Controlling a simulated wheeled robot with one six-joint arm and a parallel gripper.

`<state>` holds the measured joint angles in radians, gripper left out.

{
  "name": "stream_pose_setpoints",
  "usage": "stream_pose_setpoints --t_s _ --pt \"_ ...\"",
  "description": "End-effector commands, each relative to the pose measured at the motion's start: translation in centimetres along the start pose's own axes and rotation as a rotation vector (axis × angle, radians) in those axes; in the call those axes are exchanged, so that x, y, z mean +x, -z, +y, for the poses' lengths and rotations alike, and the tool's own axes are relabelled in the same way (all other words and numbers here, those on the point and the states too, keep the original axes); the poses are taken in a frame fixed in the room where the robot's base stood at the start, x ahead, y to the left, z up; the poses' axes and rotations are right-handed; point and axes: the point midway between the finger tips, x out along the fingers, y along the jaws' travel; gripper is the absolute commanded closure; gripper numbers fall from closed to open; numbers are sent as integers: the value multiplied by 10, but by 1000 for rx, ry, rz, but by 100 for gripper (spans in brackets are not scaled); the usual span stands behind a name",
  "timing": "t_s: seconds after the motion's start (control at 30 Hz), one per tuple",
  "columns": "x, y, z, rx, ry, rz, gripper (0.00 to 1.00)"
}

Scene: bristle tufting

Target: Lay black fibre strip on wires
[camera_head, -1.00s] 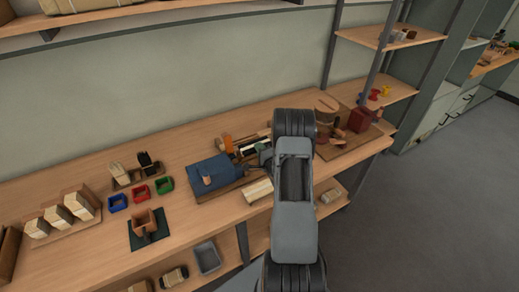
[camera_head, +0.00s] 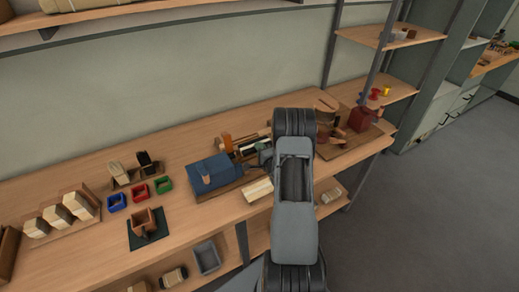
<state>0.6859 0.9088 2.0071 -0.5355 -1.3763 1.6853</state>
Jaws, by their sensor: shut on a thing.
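My arm covers the middle of the bench in the head view. My gripper (camera_head: 262,151) is low over the work area, just left of my arm, and small in the picture. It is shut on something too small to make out. Beside it lies a narrow tray of dark and pale strips (camera_head: 250,141), partly hidden by my gripper. I cannot tell which strip is the black fibre strip. The wires cannot be made out at this size. A bundle of pale strips (camera_head: 258,189) lies at the front of the bench, left of my arm.
Red, green and blue bins (camera_head: 139,192) and a brown box (camera_head: 146,223) are farther left. A red block (camera_head: 357,119) and wooden pieces stand right of my arm. The bench's (camera_head: 80,160) back left is clear.

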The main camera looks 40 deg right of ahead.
Motion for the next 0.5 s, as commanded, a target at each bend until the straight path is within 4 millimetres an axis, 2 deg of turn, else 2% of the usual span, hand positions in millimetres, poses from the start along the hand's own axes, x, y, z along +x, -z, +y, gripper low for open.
stream_pose_setpoints --t_s 0.5 --pt "0 0 24 0 1 0 100"
